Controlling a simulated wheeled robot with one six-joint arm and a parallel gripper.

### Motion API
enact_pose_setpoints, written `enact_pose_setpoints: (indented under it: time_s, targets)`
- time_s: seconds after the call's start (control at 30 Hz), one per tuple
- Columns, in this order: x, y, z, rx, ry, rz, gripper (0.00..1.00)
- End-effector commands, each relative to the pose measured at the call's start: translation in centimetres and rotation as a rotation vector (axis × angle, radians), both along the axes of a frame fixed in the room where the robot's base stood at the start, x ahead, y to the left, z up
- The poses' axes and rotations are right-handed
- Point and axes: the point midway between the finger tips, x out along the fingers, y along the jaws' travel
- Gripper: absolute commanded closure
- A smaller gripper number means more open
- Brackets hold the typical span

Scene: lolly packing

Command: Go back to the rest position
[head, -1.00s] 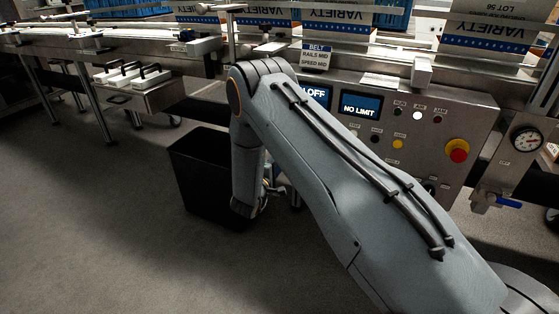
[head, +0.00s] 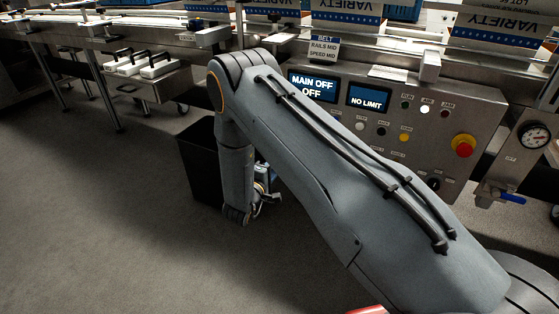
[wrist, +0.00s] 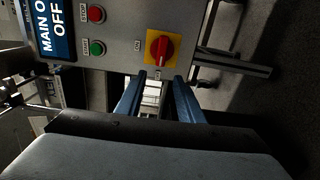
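My arm reaches from the lower right of the head view, bends at the elbow and hangs down in front of the control panel (head: 480,115). My gripper is mostly hidden behind my forearm in the head view. In the wrist view, my gripper (wrist: 160,78) shows two blue fingers with a clear gap between them and nothing held. The fingers point towards the lower part of a grey panel with a red rotary switch (wrist: 163,48) on a yellow plate. A red button (wrist: 96,13) and a green button (wrist: 97,47) sit to the left. I cannot tell how near the fingertips are to the panel.
The screen (head: 312,87) reads MAIN OFF. A black bin (head: 198,165) stands on the floor partly behind my forearm. A conveyor frame with a tray of white, black-handled blocks (head: 158,67) runs along the back. The floor at the left is open.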

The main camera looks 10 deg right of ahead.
Motion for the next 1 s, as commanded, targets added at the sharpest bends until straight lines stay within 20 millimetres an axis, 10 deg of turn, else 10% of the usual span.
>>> enact_pose_setpoints:
  time_s: [0.37, 0.63, 1.0]
  targets:
    - [1.2, 1.7, 1.3, 0.112, 0.005, 0.056, 0.66]
    - [2.1, 9.8, 5.9, 0.579, 0.108, 0.252, 0.66]
    - [-7.3, 19.0, 12.6, 1.109, 0.442, 0.329, 0.66]
